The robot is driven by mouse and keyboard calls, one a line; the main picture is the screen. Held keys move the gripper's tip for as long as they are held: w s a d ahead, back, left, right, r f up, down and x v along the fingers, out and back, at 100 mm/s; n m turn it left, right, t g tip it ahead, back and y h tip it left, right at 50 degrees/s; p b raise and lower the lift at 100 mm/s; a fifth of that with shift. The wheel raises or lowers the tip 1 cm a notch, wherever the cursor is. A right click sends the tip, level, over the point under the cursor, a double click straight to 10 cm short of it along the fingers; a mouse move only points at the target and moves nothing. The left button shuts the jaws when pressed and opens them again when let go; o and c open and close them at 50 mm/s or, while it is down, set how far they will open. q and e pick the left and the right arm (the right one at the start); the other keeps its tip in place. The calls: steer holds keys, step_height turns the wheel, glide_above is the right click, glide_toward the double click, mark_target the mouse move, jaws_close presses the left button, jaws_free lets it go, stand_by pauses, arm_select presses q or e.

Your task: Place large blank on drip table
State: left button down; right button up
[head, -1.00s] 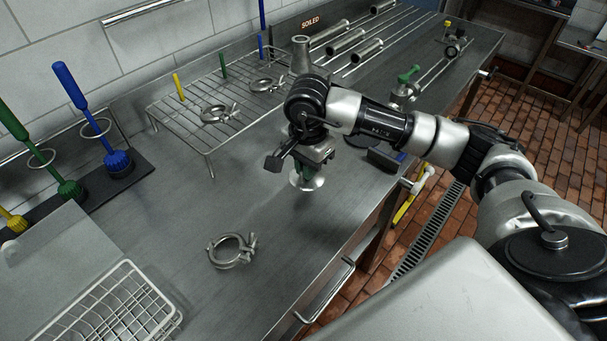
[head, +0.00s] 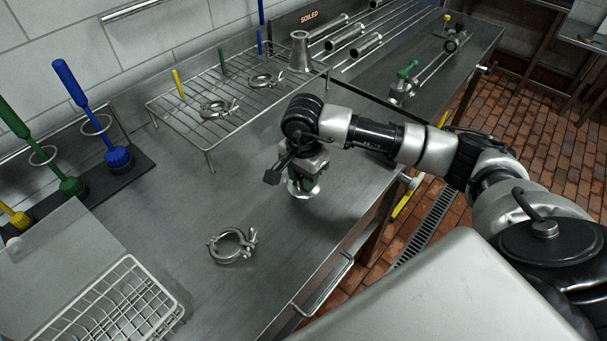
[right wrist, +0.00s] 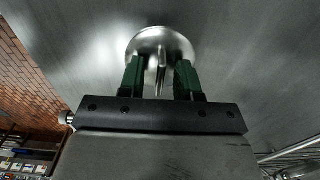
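The large blank (right wrist: 160,42) is a round, shiny steel disc with a narrow stem pointing up at the right wrist camera. It sits low over or on the grey steel tabletop (head: 150,215); whether it touches cannot be told for sure. It also shows in the head view (head: 300,190), partly hidden by the gripper. My right gripper (right wrist: 160,68) is directly above it, its two green fingers on either side of the stem with gaps visible between. It looks open around the stem. My left gripper is not in view.
A wire rack (head: 190,122) holds ring clamps and pegs behind the gripper. A loose ring clamp (head: 232,246) lies front left of the blank. A white wire basket (head: 120,305) and coloured brushes (head: 117,158) stand at the left.

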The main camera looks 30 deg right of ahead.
steer(key=shift+r+p, duration=0.3)
steer(key=shift+r+b, duration=0.3)
step_height(320, 180, up, 11)
steer(key=b, duration=0.2)
